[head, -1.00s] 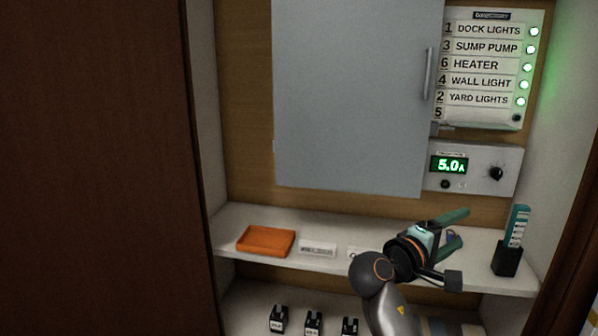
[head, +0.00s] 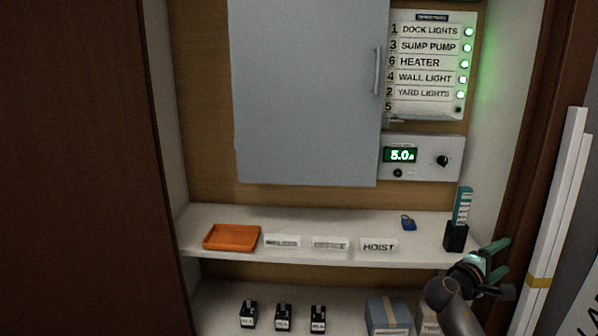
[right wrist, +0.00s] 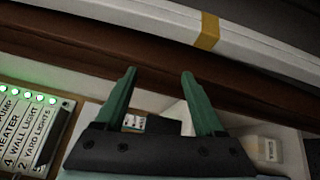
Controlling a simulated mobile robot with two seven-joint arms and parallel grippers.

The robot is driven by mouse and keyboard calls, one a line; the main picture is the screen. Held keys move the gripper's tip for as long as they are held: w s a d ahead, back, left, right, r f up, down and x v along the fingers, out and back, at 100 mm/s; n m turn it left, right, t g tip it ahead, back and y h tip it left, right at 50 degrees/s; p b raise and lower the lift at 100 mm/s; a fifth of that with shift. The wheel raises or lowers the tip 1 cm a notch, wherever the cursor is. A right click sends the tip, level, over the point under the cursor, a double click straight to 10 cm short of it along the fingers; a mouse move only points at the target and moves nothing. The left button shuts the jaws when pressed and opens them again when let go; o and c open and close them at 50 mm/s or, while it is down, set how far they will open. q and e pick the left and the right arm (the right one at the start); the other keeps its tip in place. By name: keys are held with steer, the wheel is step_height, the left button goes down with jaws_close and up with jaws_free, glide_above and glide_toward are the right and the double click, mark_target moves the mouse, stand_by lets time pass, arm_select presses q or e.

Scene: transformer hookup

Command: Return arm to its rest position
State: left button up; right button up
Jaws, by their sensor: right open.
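My right gripper (head: 497,258) is at the lower right in the head view, in front of the shelf's right end. Its green fingers are spread and empty; they also show in the right wrist view (right wrist: 158,98), pointing toward the brown cabinet edge and the pale boards. The right forearm comes up from the bottom edge. My left gripper is out of view.
The shelf (head: 290,256) holds an orange tray (head: 232,237), labels, a small blue item (head: 408,223) and a black holder (head: 456,237). A grey cabinet door (head: 308,95) is shut above. White boards (head: 556,210) lean at the right, near my gripper.

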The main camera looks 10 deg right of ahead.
steer(key=w+a+f+t+y, duration=0.4)
steer(key=w+a+t+y, duration=0.25)
steer(key=w, duration=0.25)
steer(key=w+a+r+m+t+y, duration=0.3)
steer(key=w+a+m+t+y, duration=0.15)
steer(key=a+y, duration=0.5)
steer(key=s+a+f+n+g+y, duration=0.2)
steer(key=s+a+f, duration=1.25)
steer(key=f, duration=0.25)
steer(key=s+a+f+g+y, duration=0.15)
steer(key=s+a, duration=0.25)
steer(key=s, duration=0.6)
steer(key=s+a+f+g+y, duration=0.1)
steer(key=s+a+f, duration=0.25)
steer(key=s, duration=0.65)
arm_select(q)
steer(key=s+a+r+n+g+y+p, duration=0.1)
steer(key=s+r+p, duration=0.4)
steer(key=p, duration=1.5)
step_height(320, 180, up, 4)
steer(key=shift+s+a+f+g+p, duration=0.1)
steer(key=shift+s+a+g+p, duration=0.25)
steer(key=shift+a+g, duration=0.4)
arm_select(e)
steer(key=s+d+r+m+g+h, duration=0.1)
steer(key=s+r+m+g, duration=0.1)
steer(key=s+r, duration=0.4)
step_height(320, 180, up, 4)
steer(key=shift+s+d+g, duration=0.35)
steer(key=shift+g, duration=0.2)
